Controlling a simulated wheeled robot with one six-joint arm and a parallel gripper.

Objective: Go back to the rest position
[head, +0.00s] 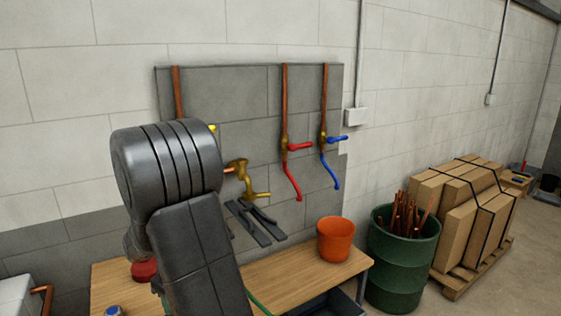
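My gripper (274,238) shows as two dark flat fingers. They reach out from behind my dark grey arm, over the wooden bench (305,274) and in front of the grey wall panel (234,92). The fingers look a little apart, with nothing visible between them. A brass tap (240,170) on the panel is just above them. The gripper's base is hidden behind my arm.
An orange bucket (335,240) stands on the bench, right of my gripper. Pipes with a red lever (299,146) and a blue lever (337,138) are on the panel. A green drum (400,262) and strapped boxes (470,215) stand to the right.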

